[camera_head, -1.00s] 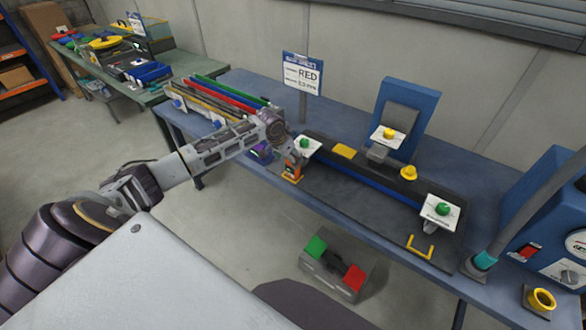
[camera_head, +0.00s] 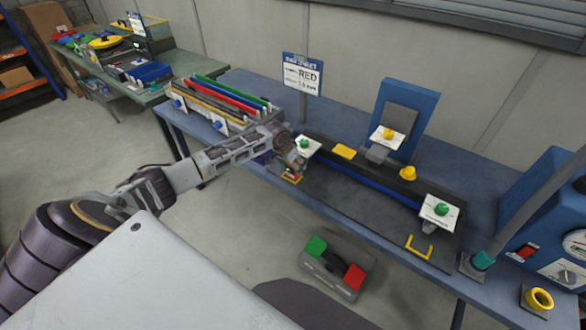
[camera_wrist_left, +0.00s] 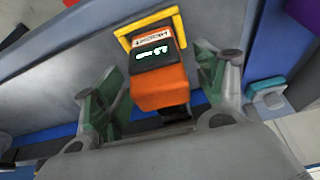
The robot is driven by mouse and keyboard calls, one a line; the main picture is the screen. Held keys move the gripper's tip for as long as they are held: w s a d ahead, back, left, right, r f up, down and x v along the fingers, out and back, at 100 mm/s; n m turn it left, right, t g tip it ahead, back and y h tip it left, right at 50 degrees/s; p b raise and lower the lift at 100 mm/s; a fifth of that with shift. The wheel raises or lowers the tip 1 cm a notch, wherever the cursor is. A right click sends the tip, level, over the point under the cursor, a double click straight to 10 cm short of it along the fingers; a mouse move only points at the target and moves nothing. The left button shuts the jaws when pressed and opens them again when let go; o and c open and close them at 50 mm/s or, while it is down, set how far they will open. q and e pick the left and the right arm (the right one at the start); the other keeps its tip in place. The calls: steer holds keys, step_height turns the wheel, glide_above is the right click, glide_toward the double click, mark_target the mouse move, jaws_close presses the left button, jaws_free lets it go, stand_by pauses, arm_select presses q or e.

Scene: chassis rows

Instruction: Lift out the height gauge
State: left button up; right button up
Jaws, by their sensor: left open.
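The height gauge (camera_wrist_left: 160,84) is an orange block with a dark base and a small lit display. In the left wrist view it stands between my fingers, in front of a yellow bracket (camera_wrist_left: 178,22). My left gripper (camera_wrist_left: 168,88) is open, with one green-padded finger on each side of the gauge and a visible gap to each. In the head view my left gripper (camera_head: 293,165) is low at the left end of the dark fixture, and it largely hides the gauge. My right gripper is not in view.
The dark fixture (camera_head: 360,205) on the blue bench carries green and yellow knobs and another yellow bracket (camera_head: 418,246). A rack of coloured bars (camera_head: 215,105) stands behind my left arm. A blue machine (camera_head: 550,220) is at right.

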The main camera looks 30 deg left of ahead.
arm_select(q)
steer(key=shift+w+f, duration=0.1)
steer(key=shift+f, duration=0.15)
stand_by(0.3)
steer(key=c, duration=1.2)
steer(key=shift+r, duration=0.15)
steer(key=shift+c, duration=0.2)
steer(key=shift+r, duration=0.5)
steer(key=s+a+b, duration=0.1)
steer(key=s+a, duration=0.1)
steer(key=s, duration=1.5)
steer(key=shift+s+a, duration=0.3)
steer(key=shift+s, duration=0.05)
steer(key=shift+r, duration=0.1)
steer(key=shift+r, duration=0.1)
